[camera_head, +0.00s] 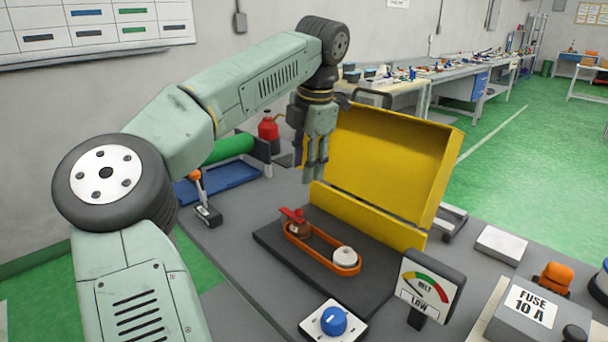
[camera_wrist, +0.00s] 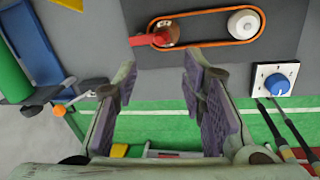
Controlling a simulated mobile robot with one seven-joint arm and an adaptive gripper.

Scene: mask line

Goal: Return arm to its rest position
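My gripper (camera_head: 317,170) hangs pointing down at the end of my green arm, in front of the left part of the yellow cover. In the wrist view my gripper (camera_wrist: 160,85) has its two purple-padded fingers apart, with nothing between them. An orange belt (camera_head: 318,252) runs around a brown pulley with a red handle (camera_head: 296,218) and a white pulley (camera_head: 345,257). The belt also shows in the wrist view (camera_wrist: 208,14), beyond the fingertips and apart from them. No rest mark for the arm is visible.
The open yellow cover (camera_head: 385,160) stands behind the belt. A gauge reading BELT LOW (camera_head: 430,285), a blue knob (camera_head: 334,321) and a FUSE 10 A box (camera_head: 535,310) are at the front and right. A small lever (camera_head: 203,200) and blue tray (camera_head: 215,182) are at the left.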

